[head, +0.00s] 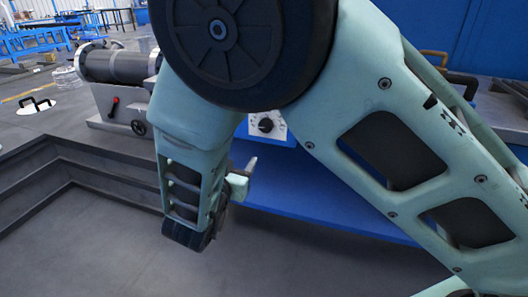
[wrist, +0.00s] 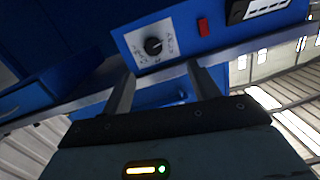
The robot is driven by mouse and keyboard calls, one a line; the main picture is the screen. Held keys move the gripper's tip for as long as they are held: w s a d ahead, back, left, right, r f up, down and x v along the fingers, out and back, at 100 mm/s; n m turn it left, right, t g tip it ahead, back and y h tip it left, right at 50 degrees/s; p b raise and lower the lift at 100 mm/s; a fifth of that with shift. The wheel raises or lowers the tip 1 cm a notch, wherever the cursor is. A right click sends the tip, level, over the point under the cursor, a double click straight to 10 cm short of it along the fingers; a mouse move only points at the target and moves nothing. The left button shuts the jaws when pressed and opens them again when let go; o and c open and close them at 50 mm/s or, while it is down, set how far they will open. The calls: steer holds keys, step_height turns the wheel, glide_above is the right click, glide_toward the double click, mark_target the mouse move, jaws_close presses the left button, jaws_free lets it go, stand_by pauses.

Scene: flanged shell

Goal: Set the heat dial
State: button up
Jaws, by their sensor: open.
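The heat dial (wrist: 153,46) is a round black knob on a white marked plate on a blue panel. In the wrist view it lies beyond my fingertips, a little left of the middle between them. My gripper (wrist: 158,72) is open and empty, its two fingers apart and short of the panel. In the head view the dial (head: 266,125) shows just right of my forearm. My gripper (head: 240,180) is partly hidden there behind my arm, below and left of the dial. The dial's exact setting is too small to read.
A red switch (wrist: 203,27) and a dark display box (wrist: 255,8) sit right of the dial. A blue ledge (head: 330,209) runs below the panel. A grey cylindrical machine (head: 115,66) stands left. Dark steps (head: 60,165) edge the open floor.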

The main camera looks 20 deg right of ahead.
mark_target(264, 129)
steer(key=shift+m+h, duration=0.3)
steer(key=shift+h, duration=0.5)
steer(key=b+x, duration=0.2)
steer(key=x, duration=0.6)
steer(key=b+x, duration=0.1)
steer(key=x, duration=0.8)
steer(key=shift+s+d+f+b, duration=0.15)
steer(key=shift+d+f+b, duration=0.05)
steer(key=shift+d+b, duration=0.15)
steer(key=c, duration=1)
